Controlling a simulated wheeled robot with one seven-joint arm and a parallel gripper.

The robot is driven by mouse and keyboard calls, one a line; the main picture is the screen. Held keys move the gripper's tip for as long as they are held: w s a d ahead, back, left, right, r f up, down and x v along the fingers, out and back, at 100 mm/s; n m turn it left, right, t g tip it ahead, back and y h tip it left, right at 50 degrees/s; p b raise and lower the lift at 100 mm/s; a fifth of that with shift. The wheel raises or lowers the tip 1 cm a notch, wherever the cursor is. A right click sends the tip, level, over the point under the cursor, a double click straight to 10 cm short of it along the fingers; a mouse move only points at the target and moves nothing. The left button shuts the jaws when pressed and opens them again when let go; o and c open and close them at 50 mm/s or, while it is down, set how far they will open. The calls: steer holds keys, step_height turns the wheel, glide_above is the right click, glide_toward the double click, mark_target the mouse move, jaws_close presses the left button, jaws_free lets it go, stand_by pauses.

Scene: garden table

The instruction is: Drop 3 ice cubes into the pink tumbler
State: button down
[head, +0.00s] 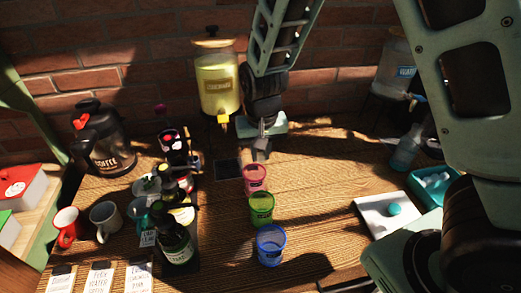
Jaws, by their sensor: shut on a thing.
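The pink tumbler (255,180) stands upright on the wooden table, at the back of a short row of coloured tumblers. My gripper (261,150) points down just above and slightly behind its rim, apart from it as far as I can tell. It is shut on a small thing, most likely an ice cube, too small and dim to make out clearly. The inside of the pink tumbler is too small to read. A teal bin (430,192) at the right holds pale pieces that look like ice cubes.
A green tumbler (262,208) and a blue tumbler (271,245) stand in front of the pink one. Dark bottles (177,243) crowd its left. A yellow drink dispenser (218,85) stands behind. A white board (380,222) lies right; the table between is clear.

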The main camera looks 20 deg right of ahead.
steer(key=c, duration=1.2)
jaws_free()
steer(key=shift+c, duration=0.2)
step_height(320, 180, up, 17)
steer(key=s+b, duration=0.1)
steer(key=s, duration=0.1)
steer(key=shift+a+r+b, duration=0.2)
steer(key=shift+b, duration=0.15)
steer(key=s+a+f+n+b, duration=0.1)
steer(key=s+a+f+n, duration=0.1)
steer(key=s, duration=0.5)
steer(key=s+a+f+n+g+b, duration=0.1)
steer(key=s+a+f+n, duration=0.1)
steer(key=s+f+n, duration=0.2)
steer(key=s+a+f+n+b, duration=0.1)
steer(key=s+f+n, duration=0.3)
steer(key=s, duration=0.7)
step_height(320, 180, down, 2)
steer(key=shift+a+f+y, duration=0.1)
steer(key=shift+a+y, duration=0.3)
steer(key=shift+a, duration=0.05)
